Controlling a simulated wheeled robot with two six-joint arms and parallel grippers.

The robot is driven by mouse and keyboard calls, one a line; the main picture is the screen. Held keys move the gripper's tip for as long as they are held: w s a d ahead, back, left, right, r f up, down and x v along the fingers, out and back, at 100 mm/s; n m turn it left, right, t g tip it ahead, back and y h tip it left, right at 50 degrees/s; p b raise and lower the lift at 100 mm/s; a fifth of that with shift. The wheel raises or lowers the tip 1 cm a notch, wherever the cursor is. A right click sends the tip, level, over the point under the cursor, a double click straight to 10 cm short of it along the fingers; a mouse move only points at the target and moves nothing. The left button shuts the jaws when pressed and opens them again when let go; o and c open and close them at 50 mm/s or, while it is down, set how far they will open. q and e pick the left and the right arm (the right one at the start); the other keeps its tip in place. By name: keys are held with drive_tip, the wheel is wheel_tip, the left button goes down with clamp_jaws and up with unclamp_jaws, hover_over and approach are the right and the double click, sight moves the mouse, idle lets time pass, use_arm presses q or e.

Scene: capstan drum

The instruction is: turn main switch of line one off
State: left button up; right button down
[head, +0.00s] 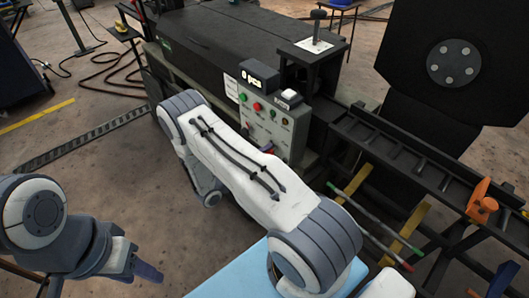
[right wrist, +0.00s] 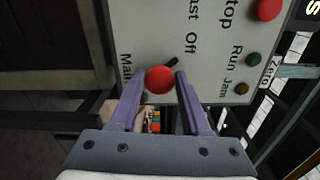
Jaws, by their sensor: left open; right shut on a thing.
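The grey control panel (head: 270,125) stands in the middle of the head view, with coloured buttons on its face. In the right wrist view the panel (right wrist: 205,65) shows a red round knob (right wrist: 160,80) with a short black piece beside it, near a partly hidden label beginning "Main". My right gripper (right wrist: 166,88) has its purple fingers on both sides of this knob, shut on it. In the head view my right arm mostly hides this gripper and the knob. My left gripper (head: 147,272) is open and empty at the lower left, away from the panel.
The panel also carries another red button (right wrist: 268,8) and a green button (right wrist: 253,60). A counter display (head: 258,80) sits on top. A dark conveyor frame (head: 400,158) with an orange clamp (head: 482,205) runs to the right.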

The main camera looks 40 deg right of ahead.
drive_tip(key=shift+n, duration=0.7)
drive_tip(key=shift+c, duration=2)
unclamp_jaws()
drive_tip(key=a, duration=1)
drive_tip(key=shift+s+a+b, duration=0.25)
drive_tip(key=shift+s+b, duration=0.05)
drive_tip(key=shift+s, duration=0.1)
